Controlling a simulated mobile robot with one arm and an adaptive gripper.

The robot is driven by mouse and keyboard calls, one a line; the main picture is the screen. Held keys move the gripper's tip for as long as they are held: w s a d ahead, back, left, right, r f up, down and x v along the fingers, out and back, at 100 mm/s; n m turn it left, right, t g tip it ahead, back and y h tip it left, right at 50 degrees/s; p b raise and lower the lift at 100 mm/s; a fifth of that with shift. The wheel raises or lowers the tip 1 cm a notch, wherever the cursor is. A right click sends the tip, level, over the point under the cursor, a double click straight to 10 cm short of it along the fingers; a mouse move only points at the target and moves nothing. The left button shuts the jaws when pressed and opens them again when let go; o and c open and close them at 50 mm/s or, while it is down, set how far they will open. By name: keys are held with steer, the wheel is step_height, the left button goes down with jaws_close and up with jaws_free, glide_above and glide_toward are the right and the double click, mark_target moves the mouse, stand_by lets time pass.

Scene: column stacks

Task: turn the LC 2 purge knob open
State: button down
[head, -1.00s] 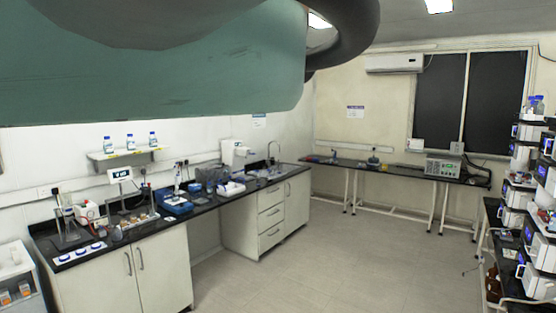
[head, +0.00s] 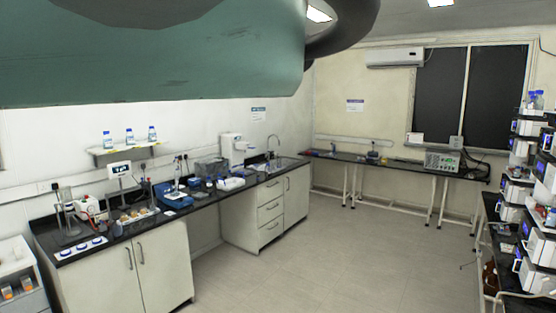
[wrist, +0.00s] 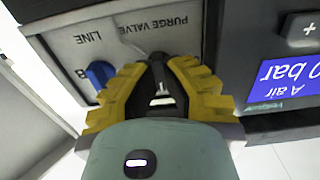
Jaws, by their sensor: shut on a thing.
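In the wrist view my gripper (wrist: 158,62), with yellow ridged fingers, is shut at the grey panel (wrist: 63,41), just beside the upside-down "PURGE VALVE" label (wrist: 137,32). The purge knob is hidden between the fingers, so its angle cannot be seen. A blue knob (wrist: 98,73) by the "LINE" label sits just left of the left finger. No "LC 2" mark is readable. In the head view the instrument stacks (head: 520,160) stand at the right edge; my gripper is not seen there.
A dark module with a blue "bar" display (wrist: 285,78) and a plus button is close on the right in the wrist view. In the head view a long bench (head: 205,200) runs along the left wall, a back bench (head: 390,168) under the window. The floor (head: 310,255) between is clear.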

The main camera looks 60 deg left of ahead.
steer(key=shift+f+b, duration=0.25)
steer(key=shift+b, duration=0.7)
steer(key=b, duration=0.2)
steer(key=n+b, duration=0.1)
steer(key=b, duration=0.1)
steer(key=shift+f, duration=0.25)
steer(key=n+b, duration=0.1)
steer(key=b, duration=0.2)
steer(key=shift+r+n+b, duration=0.25)
steer(key=shift+n+b, duration=0.8)
steer(key=shift+n, duration=0.15)
steer(key=n, duration=0.2)
steer(key=n+p, duration=0.1)
steer(key=n, duration=0.2)
steer(key=shift+w+r+n, duration=0.1)
steer(key=shift+r+n, duration=0.1)
steer(key=shift+n, duration=0.1)
steer(key=shift+f+n+p, duration=0.1)
steer(key=shift+n+p, duration=1.3)
steer(key=shift+n, duration=1.5)
